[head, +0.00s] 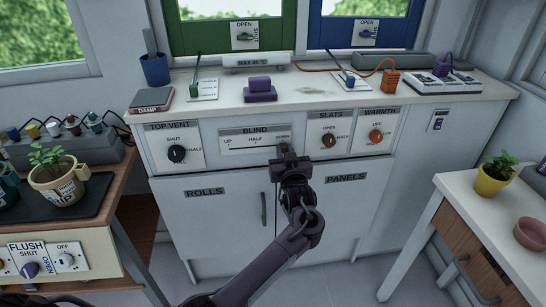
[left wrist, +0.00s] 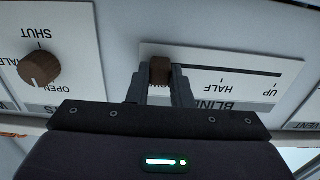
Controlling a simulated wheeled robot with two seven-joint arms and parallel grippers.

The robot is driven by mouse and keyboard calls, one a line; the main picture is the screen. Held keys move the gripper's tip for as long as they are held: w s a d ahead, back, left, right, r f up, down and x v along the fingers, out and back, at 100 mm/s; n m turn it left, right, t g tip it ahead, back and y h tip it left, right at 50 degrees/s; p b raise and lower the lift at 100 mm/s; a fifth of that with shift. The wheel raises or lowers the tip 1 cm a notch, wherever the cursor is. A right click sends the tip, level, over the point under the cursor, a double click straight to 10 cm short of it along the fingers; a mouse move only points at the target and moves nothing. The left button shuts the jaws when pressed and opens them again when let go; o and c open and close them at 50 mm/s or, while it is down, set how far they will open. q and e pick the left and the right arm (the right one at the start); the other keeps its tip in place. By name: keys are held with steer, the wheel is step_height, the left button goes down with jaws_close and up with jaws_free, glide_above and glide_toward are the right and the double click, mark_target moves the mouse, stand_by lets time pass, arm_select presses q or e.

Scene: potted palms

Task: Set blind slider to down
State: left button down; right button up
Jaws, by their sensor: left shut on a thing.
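The blind panel (head: 240,151) is a white plate on the cabinet front, marked UP, HALF and DOWN from left to right, with a dark slot. In the left wrist view the panel (left wrist: 222,60) appears upside down. Its brown slider knob (left wrist: 160,68) stands at the DOWN end of the slot, partly covering that label. My left gripper (head: 285,152) is at the panel's right end; in the left wrist view its fingers (left wrist: 159,80) are on both sides of the knob, shut on it. The gripper hides most of the knob in the head view. My right gripper is out of view.
The top vent dial (head: 177,153) is left of the panel. The slats dial (head: 328,140) and warmth dial (head: 376,136) are close on its right. The counter (head: 310,97) above holds a purple block (head: 260,90). Side tables with potted plants flank the cabinet; the floor between is clear.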

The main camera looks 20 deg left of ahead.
arm_select(q)
steer(key=shift+w+d, duration=0.1)
steer(key=shift+d, duration=0.05)
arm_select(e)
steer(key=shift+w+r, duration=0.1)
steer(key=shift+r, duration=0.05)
arm_select(q)
steer(key=c, duration=1.3)
jaws_free()
steer(key=shift+w+d, duration=0.1)
steer(key=shift+s+d, duration=0.1)
steer(key=shift+s, duration=0.2)
steer(key=v, duration=0.7)
steer(key=shift+s+d, duration=0.1)
steer(key=shift+s, duration=0.05)
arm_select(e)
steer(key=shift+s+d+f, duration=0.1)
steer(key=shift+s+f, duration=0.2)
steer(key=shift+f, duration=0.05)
